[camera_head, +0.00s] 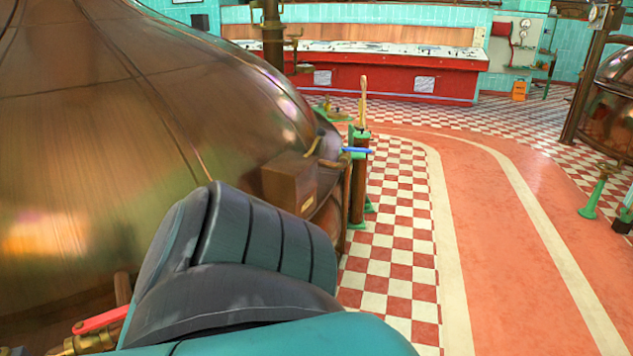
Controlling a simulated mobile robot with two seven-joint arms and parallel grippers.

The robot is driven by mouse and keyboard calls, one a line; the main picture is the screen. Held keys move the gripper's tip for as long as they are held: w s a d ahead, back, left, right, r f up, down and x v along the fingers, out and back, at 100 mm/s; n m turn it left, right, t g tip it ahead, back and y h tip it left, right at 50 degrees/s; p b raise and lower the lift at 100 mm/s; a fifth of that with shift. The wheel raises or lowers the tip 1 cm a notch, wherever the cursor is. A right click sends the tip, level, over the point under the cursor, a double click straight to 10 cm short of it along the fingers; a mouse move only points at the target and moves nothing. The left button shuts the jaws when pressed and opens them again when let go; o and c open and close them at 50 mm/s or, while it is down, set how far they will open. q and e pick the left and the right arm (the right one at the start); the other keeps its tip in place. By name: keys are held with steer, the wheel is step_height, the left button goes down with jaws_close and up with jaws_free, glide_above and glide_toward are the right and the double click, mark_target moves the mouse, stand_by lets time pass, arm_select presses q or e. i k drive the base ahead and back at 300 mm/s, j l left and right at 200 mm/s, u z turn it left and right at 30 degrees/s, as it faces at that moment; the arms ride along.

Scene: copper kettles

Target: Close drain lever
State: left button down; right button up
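A red lever (100,320) sits on a brass valve (85,344) in the lower left corner, low beside the copper kettle (130,120). The lever slants slightly up to the right, and its right end meets my arm. A small blue handle (357,150) shows on a fitting at the kettle's right side. I cannot tell for sure which of the two is the drain lever. A dark grey and teal link of my arm fills the bottom middle and hides part of the kettle's lower side. Neither of my grippers is in view.
A brown box (289,184) juts from the kettle's right side. A dark post (359,180) with green feet stands beside it on the checkered floor (400,250). The orange walkway (510,240) on the right is clear. A red control desk (390,75) stands at the back.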

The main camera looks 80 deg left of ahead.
mark_target(96, 322)
steer(key=u, duration=3.85)
